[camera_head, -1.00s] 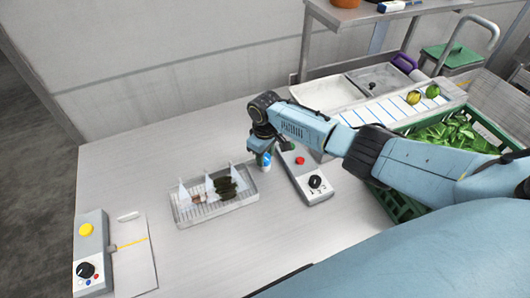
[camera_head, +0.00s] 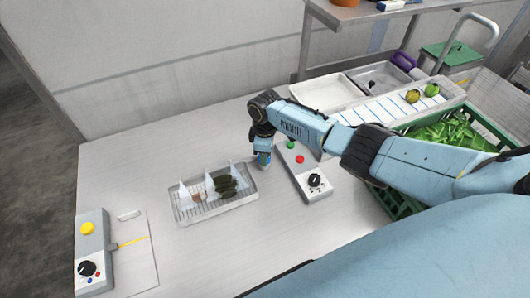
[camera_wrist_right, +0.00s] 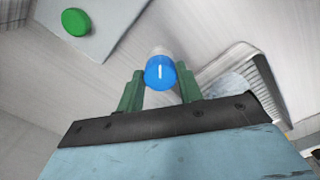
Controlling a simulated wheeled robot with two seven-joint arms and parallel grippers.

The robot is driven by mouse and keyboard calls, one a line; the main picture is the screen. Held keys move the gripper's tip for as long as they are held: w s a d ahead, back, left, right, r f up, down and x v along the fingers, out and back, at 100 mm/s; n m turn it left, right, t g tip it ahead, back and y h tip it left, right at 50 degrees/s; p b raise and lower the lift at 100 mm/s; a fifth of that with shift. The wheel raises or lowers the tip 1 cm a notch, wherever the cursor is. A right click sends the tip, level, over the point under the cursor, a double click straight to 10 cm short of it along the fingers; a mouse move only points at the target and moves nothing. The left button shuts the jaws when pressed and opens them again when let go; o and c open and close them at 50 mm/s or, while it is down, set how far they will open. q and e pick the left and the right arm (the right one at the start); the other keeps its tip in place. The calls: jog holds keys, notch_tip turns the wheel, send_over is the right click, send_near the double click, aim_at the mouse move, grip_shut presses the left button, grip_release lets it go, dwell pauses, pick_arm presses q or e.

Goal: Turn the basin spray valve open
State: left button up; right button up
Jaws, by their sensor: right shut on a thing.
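My right gripper (camera_head: 263,157) points down just right of the wire rack. In the right wrist view, its green fingers (camera_wrist_right: 160,92) are shut on a round blue knob (camera_wrist_right: 160,73) with a white line on top. The line runs nearly straight up and down in that view. The knob has a pale body below its blue top. In the head view the fingers and wrist mostly hide the knob. I cannot tell from the views whether this knob is the basin spray valve. My left gripper is not in view.
A control box (camera_head: 311,183) with green and red buttons and a black dial stands right of the gripper. A wire rack (camera_head: 188,214) holding dark greens lies to the left. A green crate (camera_head: 396,206) of leaves and a white basin (camera_head: 325,93) are farther right and back.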

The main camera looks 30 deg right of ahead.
jog(key=o, duration=1)
notch_tip(320, 180, up, 13)
jog(key=shift+r+p, duration=0.2)
jog(key=shift+p, duration=0.15)
